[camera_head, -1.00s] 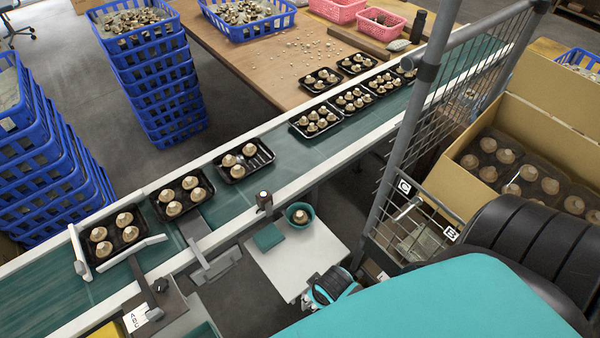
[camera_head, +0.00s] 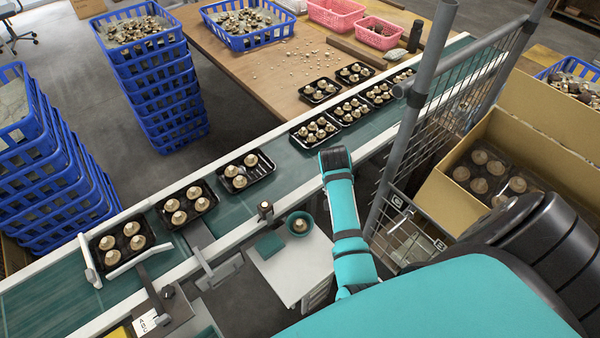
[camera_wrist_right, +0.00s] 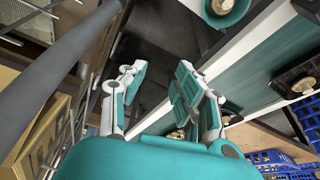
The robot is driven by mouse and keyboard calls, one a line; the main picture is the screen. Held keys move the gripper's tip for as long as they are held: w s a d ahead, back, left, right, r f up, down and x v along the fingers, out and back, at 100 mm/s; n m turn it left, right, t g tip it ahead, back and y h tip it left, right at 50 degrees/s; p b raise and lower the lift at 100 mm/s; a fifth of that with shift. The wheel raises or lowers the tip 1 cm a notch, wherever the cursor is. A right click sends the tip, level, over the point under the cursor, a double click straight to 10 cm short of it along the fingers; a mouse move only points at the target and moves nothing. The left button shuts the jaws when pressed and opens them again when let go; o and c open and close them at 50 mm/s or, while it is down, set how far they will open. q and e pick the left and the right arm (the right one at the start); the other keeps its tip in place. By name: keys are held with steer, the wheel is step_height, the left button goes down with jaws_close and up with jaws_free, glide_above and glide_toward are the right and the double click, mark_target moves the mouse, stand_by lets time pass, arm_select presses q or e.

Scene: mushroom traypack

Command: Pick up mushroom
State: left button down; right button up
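A pale brown mushroom (camera_head: 300,225) sits in a small green bowl (camera_head: 288,219) on a white stand. The bowl also shows at the top of the right wrist view (camera_wrist_right: 243,12). A black tray (camera_head: 262,173) on the belt holds three mushrooms; two trays to its left (camera_head: 163,216) and (camera_head: 97,254) hold several each. My right arm reaches up beside the bowl, its end over the belt's near side; its fingers cannot be made out there. In the right wrist view my right gripper (camera_wrist_right: 160,85) is open, with nothing between its fingers. My left gripper is not in view.
A grey post and wire cage (camera_head: 412,120) stand close right of my arm. A cardboard box (camera_head: 448,204) with mushroom packs is beyond it. The conveyor (camera_head: 285,178) runs diagonally. More filled trays lie farther along it. Blue crates (camera_head: 160,90) stack behind.

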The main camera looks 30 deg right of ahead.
steer(key=w+a+f+m+y, duration=0.2)
steer(key=w+a+m, duration=0.2)
steer(key=w, duration=0.2)
steer(key=m+g+y, duration=0.1)
steer(key=m, duration=0.1)
glide_above(299, 222)
step_height(299, 222, down, 4)
step_height(299, 222, down, 8)
steer(key=b, duration=0.8)
steer(key=shift+w+b, duration=0.15)
steer(key=shift+b, duration=0.2)
steer(key=shift+d+f+b, duration=0.1)
steer(key=shift+f+b, duration=0.55)
steer(key=shift+b, duration=0.05)
step_height(299, 222, down, 5)
steer(key=b, duration=0.5)
steer(key=shift+r, duration=0.2)
steer(key=shift+s, duration=0.2)
steer(key=shift+c, duration=0.4)
steer(key=c, duration=0.5)
